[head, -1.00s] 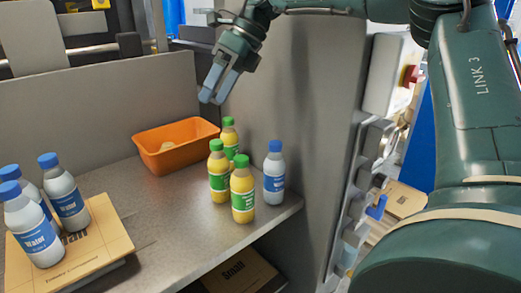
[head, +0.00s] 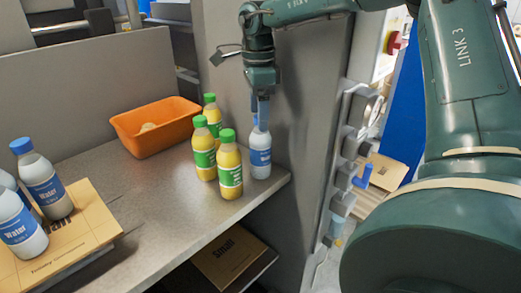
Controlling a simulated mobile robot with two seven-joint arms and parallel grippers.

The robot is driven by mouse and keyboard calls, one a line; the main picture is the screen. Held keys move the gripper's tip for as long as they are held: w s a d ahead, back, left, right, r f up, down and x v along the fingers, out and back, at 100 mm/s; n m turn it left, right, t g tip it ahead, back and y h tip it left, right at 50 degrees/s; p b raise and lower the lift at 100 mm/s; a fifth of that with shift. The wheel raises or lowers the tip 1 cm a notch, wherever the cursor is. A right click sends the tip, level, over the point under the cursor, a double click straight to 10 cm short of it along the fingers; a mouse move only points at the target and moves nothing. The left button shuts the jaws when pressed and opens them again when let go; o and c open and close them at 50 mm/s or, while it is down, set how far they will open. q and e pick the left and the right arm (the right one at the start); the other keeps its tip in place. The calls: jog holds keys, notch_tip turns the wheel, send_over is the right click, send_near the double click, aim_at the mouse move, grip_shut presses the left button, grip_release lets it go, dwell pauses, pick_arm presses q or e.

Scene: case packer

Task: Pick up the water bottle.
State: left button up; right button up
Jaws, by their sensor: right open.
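A water bottle (head: 260,158) with a blue label stands upright at the right end of the grey shelf, beside the yellow bottles. My right gripper (head: 260,112) points down over its cap, with its fingers at the height of the cap. It is open, and the fingers partly hide the blue cap. I cannot tell whether they touch it. More water bottles with blue caps, one of them (head: 43,180), stand on a flat cardboard box (head: 85,236) at the left. My left gripper is not in view.
Several yellow juice bottles (head: 230,168) with green caps stand close on the left of the water bottle. An orange bin (head: 150,139) sits behind them. A grey wall panel (head: 302,130) rises just to the right. The middle of the shelf (head: 160,195) is clear.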

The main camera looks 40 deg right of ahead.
jog(key=f, duration=0.4)
jog(key=shift+d+f, duration=0.25)
jog(key=shift+f, duration=0.15)
jog(key=shift+r, duration=0.1)
jog(key=c, duration=1.6)
